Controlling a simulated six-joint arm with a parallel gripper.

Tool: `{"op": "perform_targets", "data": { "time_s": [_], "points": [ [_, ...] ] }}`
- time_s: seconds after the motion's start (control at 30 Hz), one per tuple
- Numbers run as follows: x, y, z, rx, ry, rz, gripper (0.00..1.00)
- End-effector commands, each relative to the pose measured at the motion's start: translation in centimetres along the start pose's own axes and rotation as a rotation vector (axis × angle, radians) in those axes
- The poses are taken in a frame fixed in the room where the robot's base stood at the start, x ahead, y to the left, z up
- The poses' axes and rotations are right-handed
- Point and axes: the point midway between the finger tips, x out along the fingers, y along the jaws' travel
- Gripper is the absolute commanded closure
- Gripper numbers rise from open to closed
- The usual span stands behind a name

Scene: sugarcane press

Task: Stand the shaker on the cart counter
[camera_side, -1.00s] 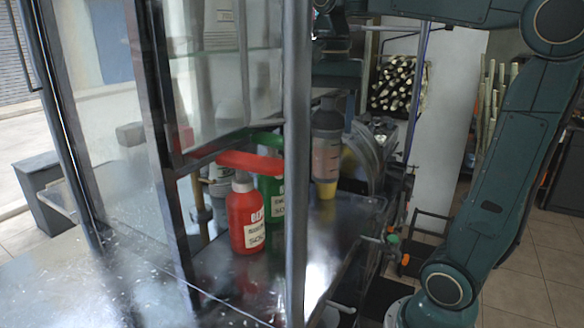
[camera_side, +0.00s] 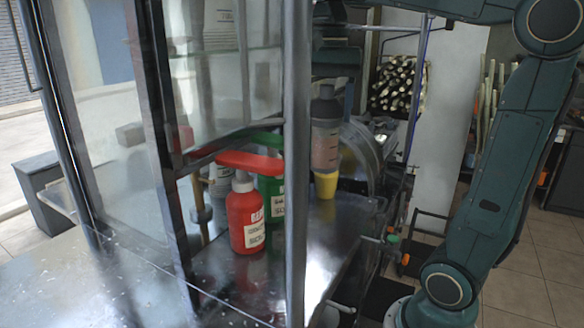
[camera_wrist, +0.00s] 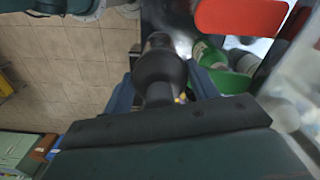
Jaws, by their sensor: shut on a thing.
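The shaker (camera_side: 325,135), with a dark cap and a see-through body, is upright over the far part of the steel cart counter (camera_side: 335,235) in the side view. Its dark top (camera_wrist: 160,66) faces the camera in the wrist view. My gripper (camera_wrist: 160,92) is shut on the shaker, with blue fingers on either side of it. In the side view the fingers are hard to make out. A yellow cup (camera_side: 325,186) shows directly below the shaker. I cannot tell whether the two touch.
A metal post (camera_side: 296,150) and glass panels stand nearer the camera. The counter's front right part is clear.

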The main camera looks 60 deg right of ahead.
Motion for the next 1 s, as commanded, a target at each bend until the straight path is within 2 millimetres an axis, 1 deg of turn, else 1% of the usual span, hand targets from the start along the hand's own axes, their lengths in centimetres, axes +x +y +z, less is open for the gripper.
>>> {"op": "perform_targets", "data": {
  "time_s": [0.13,0.33,0.53,0.67,0.77,1.0],
  "points": [
    [-0.2,-0.4,-0.2,-0.055,0.001,-0.001,0.64],
    [-0.2,-0.4,-0.2,-0.071,0.001,-0.002,0.64],
    [0.7,-0.4,-0.2,-0.07,0.001,-0.001,0.64],
    [2.2,-0.4,-0.2,-0.07,-0.001,0.001,0.64],
    [3.6,-0.4,-0.2,-0.069,-0.001,0.0,0.64],
    [7.5,-0.4,-0.2,-0.069,-0.002,0.001,0.64]
  ]
}}
